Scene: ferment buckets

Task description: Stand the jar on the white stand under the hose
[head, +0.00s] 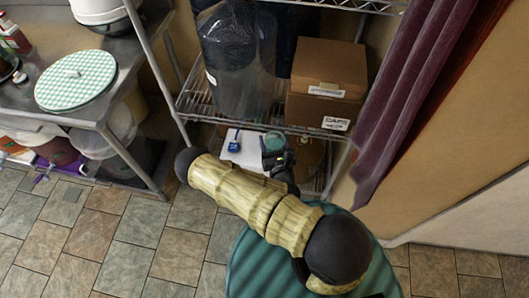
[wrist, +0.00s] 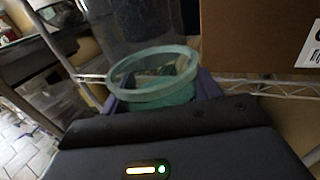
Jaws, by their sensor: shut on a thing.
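The jar (head: 274,138) is greenish glass with a round open mouth. In the wrist view its rim (wrist: 150,95) shows between my two fingers. My gripper (head: 275,150) is shut on the jar, low in the wire shelf unit. What looks like the white stand (head: 248,160) is a flat white surface just left of my gripper. A small blue object (head: 234,145) is at its left side. The jar's base is hidden, so I cannot tell whether it touches the stand. I cannot make out the hose clearly.
The wire shelf (head: 195,103) above holds a large clear container (head: 232,65) and cardboard boxes (head: 328,70). A shelf post stands close on each side. A purple curtain (head: 400,100) hangs at right. A metal table (head: 70,105) with buckets below is at left. Tiled floor lies clear between.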

